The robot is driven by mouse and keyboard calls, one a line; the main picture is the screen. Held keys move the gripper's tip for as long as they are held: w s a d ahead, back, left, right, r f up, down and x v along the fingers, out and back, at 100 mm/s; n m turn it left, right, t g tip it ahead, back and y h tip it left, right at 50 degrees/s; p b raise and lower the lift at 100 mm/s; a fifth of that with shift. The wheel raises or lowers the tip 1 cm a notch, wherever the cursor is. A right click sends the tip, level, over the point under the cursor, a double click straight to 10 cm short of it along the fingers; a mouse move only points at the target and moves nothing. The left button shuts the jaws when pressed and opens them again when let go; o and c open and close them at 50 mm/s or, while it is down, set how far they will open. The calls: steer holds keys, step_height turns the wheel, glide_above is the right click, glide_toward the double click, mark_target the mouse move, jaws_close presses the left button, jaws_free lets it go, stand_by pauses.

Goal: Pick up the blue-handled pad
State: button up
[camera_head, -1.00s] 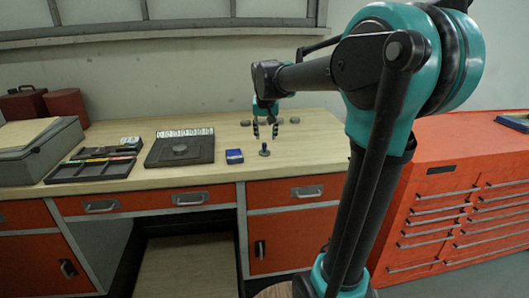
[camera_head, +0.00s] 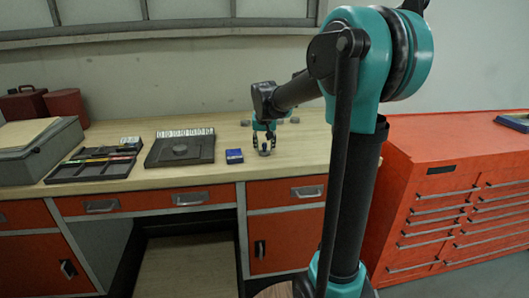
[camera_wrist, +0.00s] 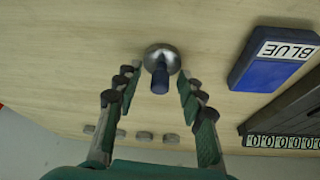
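In the head view the pad (camera_head: 264,152) is small and partly covered by my gripper (camera_head: 264,142). In the wrist view my gripper (camera_wrist: 156,88) is open, one finger on each side of the handle. The handle lies between the fingertips, with a visible gap on both sides. I cannot see either finger touching it.
A blue box labelled BLUE (camera_wrist: 275,60) lies close beside the pad. A dark board with white number tiles (camera_head: 180,150) and a divided tray (camera_head: 95,168) lie further left. Several grey discs (camera_wrist: 145,136) lie behind.

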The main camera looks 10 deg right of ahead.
mark_target(265, 143)
steer(key=c, duration=0.8)
steer(key=shift+r, duration=0.15)
step_height(265, 143, up, 20)
steer(key=shift+f, duration=0.1)
